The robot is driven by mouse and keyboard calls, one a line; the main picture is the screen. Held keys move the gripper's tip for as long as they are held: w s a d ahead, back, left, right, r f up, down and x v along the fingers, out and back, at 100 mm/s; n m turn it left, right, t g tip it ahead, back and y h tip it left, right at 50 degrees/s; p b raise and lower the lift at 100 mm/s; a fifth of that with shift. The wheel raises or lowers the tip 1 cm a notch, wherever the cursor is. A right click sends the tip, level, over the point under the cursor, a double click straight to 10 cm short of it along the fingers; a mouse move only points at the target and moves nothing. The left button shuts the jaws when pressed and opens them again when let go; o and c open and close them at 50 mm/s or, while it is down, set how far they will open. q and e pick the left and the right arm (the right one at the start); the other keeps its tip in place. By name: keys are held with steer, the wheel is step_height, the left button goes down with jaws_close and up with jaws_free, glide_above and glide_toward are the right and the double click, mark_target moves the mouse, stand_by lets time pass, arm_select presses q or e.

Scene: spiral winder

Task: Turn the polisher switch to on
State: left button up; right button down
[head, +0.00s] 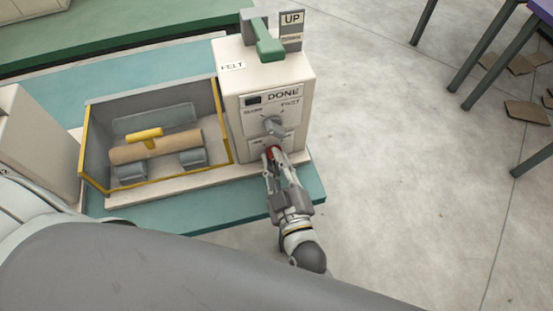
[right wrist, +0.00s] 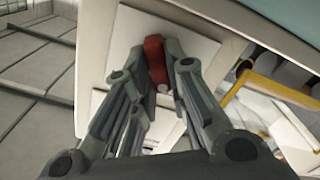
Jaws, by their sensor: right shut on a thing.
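The cream control box (head: 265,78) stands upright on the bench, with a DONE display and a grey knob on its front face. A small red switch (head: 275,154) is low on that face, below the knob, and is mostly hidden by my right gripper (head: 272,158). In the right wrist view the red switch (right wrist: 155,58) sits on a pale plate between the fingers of my right gripper (right wrist: 152,78). The fingers are shut on it from both sides. Any on or off marks by the switch are too small to read. My left gripper is out of view.
A yellow-edged open tray (head: 231,140) with a brown roller (head: 155,147) and grey rests is left of the box. A green lever (head: 267,40) and an UP sign (head: 291,20) are on top. Open floor (head: 400,180) lies right; purple-topped tables (head: 538,8) stand far right.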

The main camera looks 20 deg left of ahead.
steer(key=m+p, duration=0.2)
steer(key=m, duration=0.1)
steer(key=shift+d+r, duration=0.1)
steer(key=shift+r, duration=0.05)
steer(key=m+p, duration=0.1)
steer(key=m, duration=0.4)
steer(key=shift+w+d, duration=0.1)
steer(key=m+p, duration=0.1)
steer(key=m, duration=0.2)
steer(key=shift+d+f+m, duration=0.1)
steer(key=shift+f+m, duration=0.1)
steer(key=shift+m, duration=1.4)
steer(key=c, duration=1.4)
jaws_free()
steer(key=shift+c, duration=0.2)
steer(key=v, duration=1.2)
